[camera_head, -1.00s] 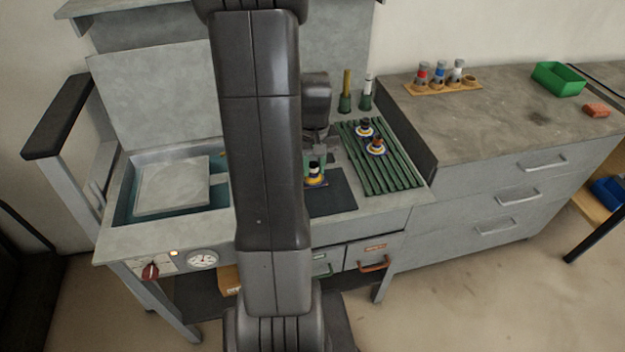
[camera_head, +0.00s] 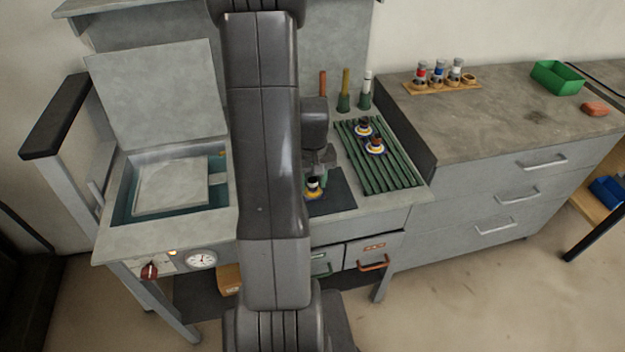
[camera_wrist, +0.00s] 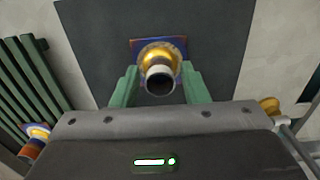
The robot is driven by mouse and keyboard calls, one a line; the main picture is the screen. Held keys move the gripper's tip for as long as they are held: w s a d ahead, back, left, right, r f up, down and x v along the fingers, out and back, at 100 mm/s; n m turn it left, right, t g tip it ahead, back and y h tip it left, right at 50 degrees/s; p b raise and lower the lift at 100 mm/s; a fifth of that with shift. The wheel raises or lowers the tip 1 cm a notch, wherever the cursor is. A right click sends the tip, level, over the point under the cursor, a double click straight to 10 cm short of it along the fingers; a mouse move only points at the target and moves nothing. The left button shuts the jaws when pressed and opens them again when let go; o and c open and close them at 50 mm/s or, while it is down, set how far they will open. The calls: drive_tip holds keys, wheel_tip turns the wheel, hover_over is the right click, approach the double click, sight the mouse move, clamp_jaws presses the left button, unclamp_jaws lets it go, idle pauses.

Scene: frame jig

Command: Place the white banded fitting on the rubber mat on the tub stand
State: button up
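The white banded fitting (camera_head: 314,188) stands upright on the dark rubber mat (camera_head: 340,196) of the tub stand (camera_head: 215,228). It has a dark top, a white band and a yellow flange. In the wrist view the fitting (camera_wrist: 160,54) shows its open top and a gold flange over a bluish square base, on the mat (camera_wrist: 215,60). My gripper (camera_wrist: 159,76) has its green fingers spread on either side of the fitting, with a gap visible at each side. In the head view my gripper (camera_head: 319,167) is just above and behind the fitting. My arm hides the mat's left part.
Two other fittings (camera_head: 363,128) (camera_head: 375,146) stand on the green slatted rack (camera_head: 392,178) right of the mat. Coloured posts (camera_head: 345,90) stand behind. The tub (camera_head: 122,212) is at left. The counter (camera_head: 450,125) holds a wooden holder (camera_head: 440,86) and a green bin (camera_head: 557,78).

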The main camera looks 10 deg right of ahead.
sight(312, 180)
drive_tip(key=shift+o, duration=0.2)
drive_tip(key=shift+r, duration=0.1)
wheel_tip(312, 180, up, 12)
drive_tip(key=shift+p, duration=0.3)
idle(1.5)
